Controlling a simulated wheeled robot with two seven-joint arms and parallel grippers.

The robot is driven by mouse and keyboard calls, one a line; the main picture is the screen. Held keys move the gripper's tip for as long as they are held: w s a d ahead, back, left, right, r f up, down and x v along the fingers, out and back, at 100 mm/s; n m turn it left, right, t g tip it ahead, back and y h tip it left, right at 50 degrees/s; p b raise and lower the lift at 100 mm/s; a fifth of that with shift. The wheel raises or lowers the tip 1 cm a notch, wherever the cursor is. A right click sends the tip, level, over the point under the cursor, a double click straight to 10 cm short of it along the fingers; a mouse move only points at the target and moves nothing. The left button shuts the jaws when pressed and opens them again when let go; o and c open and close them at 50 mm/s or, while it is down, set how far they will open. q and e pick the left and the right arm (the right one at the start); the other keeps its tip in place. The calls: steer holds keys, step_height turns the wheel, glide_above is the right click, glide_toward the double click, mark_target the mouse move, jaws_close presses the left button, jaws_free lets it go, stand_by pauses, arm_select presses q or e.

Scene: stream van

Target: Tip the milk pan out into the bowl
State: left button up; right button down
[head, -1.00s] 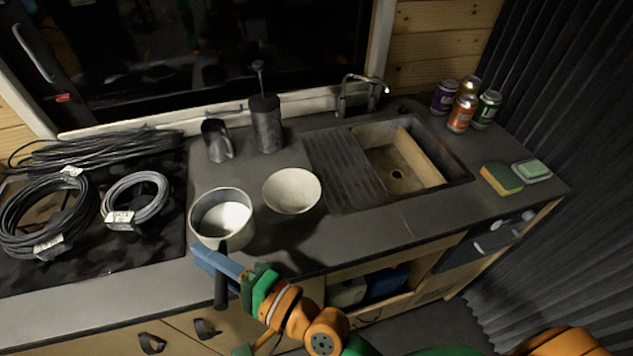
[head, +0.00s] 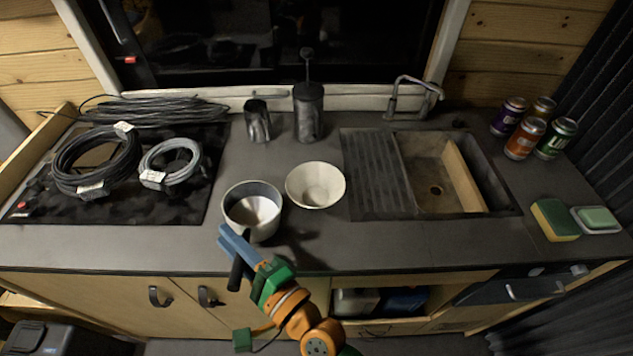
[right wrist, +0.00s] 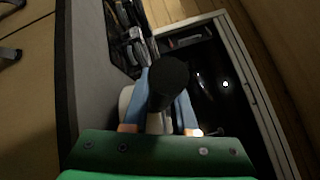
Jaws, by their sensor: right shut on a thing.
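The milk pan (head: 253,210) is a pale metal pot with a light inside, just left of the bowl and a little nearer to me. It looks about upright; I cannot tell whether its base touches the counter. The cream bowl (head: 316,185) stands upright on the counter, apart from the pan or nearly so. My right gripper (head: 236,246) has its blue fingers shut on the pan's dark handle (head: 237,274). In the right wrist view the handle's end (right wrist: 170,80) sits between the fingers. What the pan holds is not clear. My left gripper is out of view.
A dark mug (head: 257,121) and a dark canister with a plunger (head: 308,112) stand behind the bowl. The sink (head: 437,172) and its drainboard lie to the right. Coiled cables (head: 95,162) lie on the hob at left. Cans, a sponge (head: 555,220) and a soap dish are far right.

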mark_target(248, 238)
steer(key=d+r+m, duration=0.1)
steer(key=w+d+r+m, duration=0.1)
steer(key=shift+w+d+r+m+t, duration=0.2)
steer(key=shift+d+m+t, duration=0.1)
steer(key=shift+t, duration=0.1)
steer(key=w+d+r+m+t+p, duration=0.1)
steer(key=w+d+r+m+t, duration=0.1)
steer(key=d+r+m, duration=0.4)
steer(key=shift+w+d+r+m+h, duration=0.3)
steer(key=shift+w+r+m, duration=0.25)
steer(key=shift+w+m, duration=0.3)
steer(key=shift+w+d+f+m+t, duration=0.1)
steer(key=shift+w+d+m+t, duration=0.15)
steer(key=shift+m+t, duration=0.15)
